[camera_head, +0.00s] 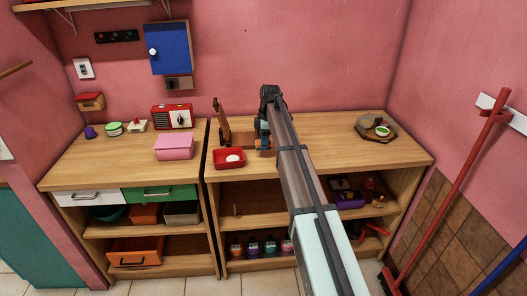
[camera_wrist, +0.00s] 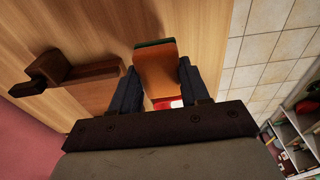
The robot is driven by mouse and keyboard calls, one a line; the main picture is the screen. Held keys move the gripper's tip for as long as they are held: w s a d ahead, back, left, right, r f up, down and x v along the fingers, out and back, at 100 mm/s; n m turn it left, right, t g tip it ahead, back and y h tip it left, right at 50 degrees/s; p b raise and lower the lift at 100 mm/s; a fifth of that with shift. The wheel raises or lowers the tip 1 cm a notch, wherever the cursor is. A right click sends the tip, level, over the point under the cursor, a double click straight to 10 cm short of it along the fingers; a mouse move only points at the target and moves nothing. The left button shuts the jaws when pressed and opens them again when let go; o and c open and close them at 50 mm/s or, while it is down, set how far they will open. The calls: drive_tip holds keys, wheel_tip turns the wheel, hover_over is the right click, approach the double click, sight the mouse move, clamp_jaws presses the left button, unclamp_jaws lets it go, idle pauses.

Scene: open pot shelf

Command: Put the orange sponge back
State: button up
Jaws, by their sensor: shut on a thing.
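The orange sponge (camera_wrist: 156,72) has a dark green layer along one edge. My gripper (camera_wrist: 158,84) is shut on it, with one dark finger on each side. In the head view, my gripper (camera_head: 263,138) is over the right counter, and a bit of the sponge (camera_head: 262,143) shows orange beneath it. The rest is hidden by my arm. Some red (camera_wrist: 176,103) shows behind the sponge in the wrist view.
A brown wooden stand (camera_head: 222,122) rises close left of my gripper; it also shows in the wrist view (camera_wrist: 60,72). A dark tray (camera_head: 364,133) with a green-and-white item is at the right. A pink box (camera_head: 174,147) stands on the left counter. The counter's right front is clear.

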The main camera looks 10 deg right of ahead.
sight(263, 157)
drive_tip(key=shift+f, duration=2.35)
drive_tip(key=shift+f, duration=0.1)
drive_tip(key=o, duration=1.1)
drive_tip(key=r, duration=0.4)
drive_tip(key=d+r, duration=0.1)
drive_tip(key=r, duration=0.7)
drive_tip(key=shift+d+r, duration=0.1)
drive_tip(key=shift+d, duration=0.15)
